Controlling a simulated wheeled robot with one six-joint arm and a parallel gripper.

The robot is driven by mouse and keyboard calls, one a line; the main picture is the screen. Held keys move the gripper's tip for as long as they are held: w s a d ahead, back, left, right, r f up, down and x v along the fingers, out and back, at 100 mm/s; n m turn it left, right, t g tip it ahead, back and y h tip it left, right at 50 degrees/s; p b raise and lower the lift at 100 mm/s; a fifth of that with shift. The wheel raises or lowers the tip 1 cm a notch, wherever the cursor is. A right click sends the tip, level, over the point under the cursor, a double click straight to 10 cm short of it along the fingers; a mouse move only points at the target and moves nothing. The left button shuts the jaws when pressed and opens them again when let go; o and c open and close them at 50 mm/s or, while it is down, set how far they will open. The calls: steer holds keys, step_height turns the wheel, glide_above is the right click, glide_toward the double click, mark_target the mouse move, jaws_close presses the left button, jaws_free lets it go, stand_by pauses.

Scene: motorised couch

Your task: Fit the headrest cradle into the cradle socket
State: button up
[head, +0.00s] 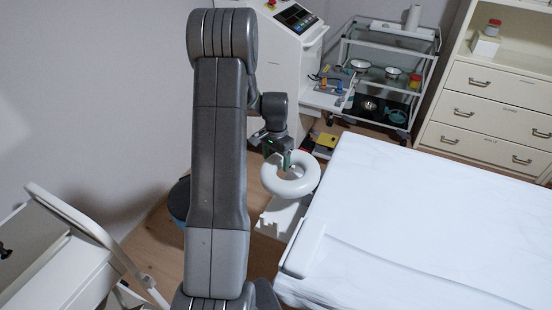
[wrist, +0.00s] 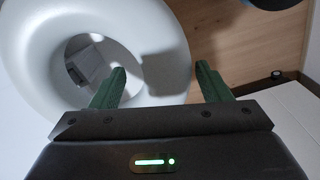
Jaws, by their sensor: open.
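The headrest cradle, a thick white ring (head: 291,190), is at the near left end of the couch. In the wrist view the ring (wrist: 40,90) fills the left side, with its hole showing. My gripper (head: 286,158) is at the ring's far side. In the wrist view its two green fingers (wrist: 160,72) are apart; the left one overlaps the hole's edge and the right one lies beyond the outer rim. Part of the ring shows between them; I cannot tell if they touch it. A white piece (head: 278,218) shows below the ring; the cradle socket is not clearly distinguishable.
The white-covered couch (head: 430,220) fills the right. A white console (head: 275,65) and a wheeled shelf cart (head: 385,75) stand behind, with a drawer cabinet (head: 490,105) back right. A white framed unit (head: 50,260) stands left. Wooden floor shows between.

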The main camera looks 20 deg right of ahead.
step_height(320, 180, up, 14)
steer(key=shift+b, duration=0.3)
steer(key=shift+f, duration=0.1)
step_height(320, 180, down, 14)
steer(key=shift+r+p, duration=0.2)
steer(key=shift+p, duration=0.2)
steer(key=shift+r, duration=0.1)
steer(key=shift+a, duration=0.1)
stand_by(0.4)
